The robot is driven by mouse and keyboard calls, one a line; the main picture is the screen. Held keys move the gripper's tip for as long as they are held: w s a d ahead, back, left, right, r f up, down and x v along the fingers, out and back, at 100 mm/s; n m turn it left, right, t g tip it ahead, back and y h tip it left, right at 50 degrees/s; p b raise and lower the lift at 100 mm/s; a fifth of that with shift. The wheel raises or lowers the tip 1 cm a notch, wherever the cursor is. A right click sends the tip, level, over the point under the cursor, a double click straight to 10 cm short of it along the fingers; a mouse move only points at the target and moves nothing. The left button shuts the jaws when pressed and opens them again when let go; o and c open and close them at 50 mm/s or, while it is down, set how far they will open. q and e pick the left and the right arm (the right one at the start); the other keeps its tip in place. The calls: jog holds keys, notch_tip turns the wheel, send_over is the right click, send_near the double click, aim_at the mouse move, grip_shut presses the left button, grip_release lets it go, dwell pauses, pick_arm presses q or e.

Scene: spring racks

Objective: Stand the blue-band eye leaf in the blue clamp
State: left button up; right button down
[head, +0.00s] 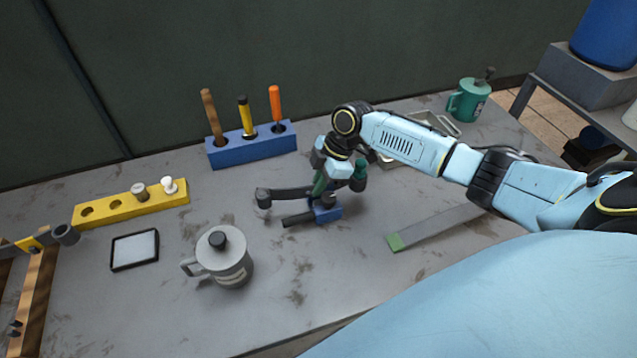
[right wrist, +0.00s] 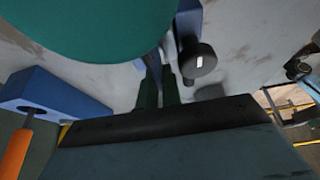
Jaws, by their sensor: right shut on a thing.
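A dark eye leaf (head: 287,194) shows in the head view with its round eye at its left end, and its other end runs to my right gripper (head: 325,190). The gripper is shut on this leaf, close above the blue clamp (head: 328,213). A short dark bar sticks out to the left of the clamp. In the right wrist view the dark green fingers (right wrist: 158,98) are close together, with blue parts (right wrist: 188,18) and a dark round knob (right wrist: 197,59) beyond. The leaf's blue band and whether the leaf touches the clamp are hard to tell. My left gripper is not in view.
A teal rounded thing (head: 359,174) stands close right of the gripper. A blue tool rack (head: 250,151) is behind; a yellow holed block (head: 130,205), black-framed pad (head: 134,250) and lidded grey mug (head: 223,262) are left. A green-ended flat bar (head: 435,227) lies right.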

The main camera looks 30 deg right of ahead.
jog(key=shift+w+f+b, duration=0.1)
jog(key=shift+f+b, duration=0.3)
jog(key=shift+f, duration=0.1)
jog(key=shift+r, duration=0.25)
jog(key=shift+r+p, duration=0.35)
jog(key=shift+p, duration=0.25)
jog(key=shift+r, duration=0.2)
jog(key=shift+p, duration=0.4)
jog(key=shift+f+b, duration=0.45)
jog(key=shift+f, duration=0.35)
dwell(1.1)
